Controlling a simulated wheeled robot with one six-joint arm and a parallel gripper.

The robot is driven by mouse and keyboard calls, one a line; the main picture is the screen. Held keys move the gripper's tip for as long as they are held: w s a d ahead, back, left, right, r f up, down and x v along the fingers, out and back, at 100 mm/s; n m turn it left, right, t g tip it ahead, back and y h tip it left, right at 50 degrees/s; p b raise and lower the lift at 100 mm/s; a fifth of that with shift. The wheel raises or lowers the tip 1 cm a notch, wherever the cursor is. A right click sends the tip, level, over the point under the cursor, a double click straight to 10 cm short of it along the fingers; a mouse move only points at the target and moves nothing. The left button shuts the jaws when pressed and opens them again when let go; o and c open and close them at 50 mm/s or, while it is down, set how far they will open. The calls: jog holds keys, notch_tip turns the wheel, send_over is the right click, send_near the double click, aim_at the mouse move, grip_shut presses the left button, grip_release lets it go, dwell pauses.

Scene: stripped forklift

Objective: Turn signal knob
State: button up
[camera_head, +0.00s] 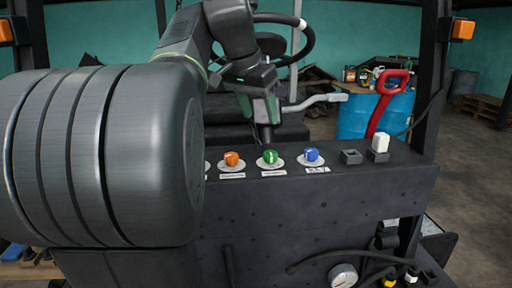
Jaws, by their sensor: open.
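A row of knobs sits on top of the dark panel (395,170): an orange knob (232,159), a green knob (270,156) and a blue knob (312,155). Each stands on a pale round base with a small label in front. The labels are too small to read, so I cannot tell which is the signal knob. My gripper (266,139) points down just above and behind the green knob, and looks open and empty. I cannot tell whether its tips touch the knob. Part of another pale base shows at the left, mostly hidden by my arm.
Right of the knobs are a dark square socket (351,157) and a white switch (380,143). A red handle (386,100) rises behind the panel, near a blue barrel (358,117). A steering wheel (289,20) is behind my arm. Dark posts flank the panel.

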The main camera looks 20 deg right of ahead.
aim_at(270, 152)
jog(key=p+x, duration=0.1)
jog(key=x, duration=1.1)
jog(key=shift+f, duration=0.15)
jog(key=c, duration=1)
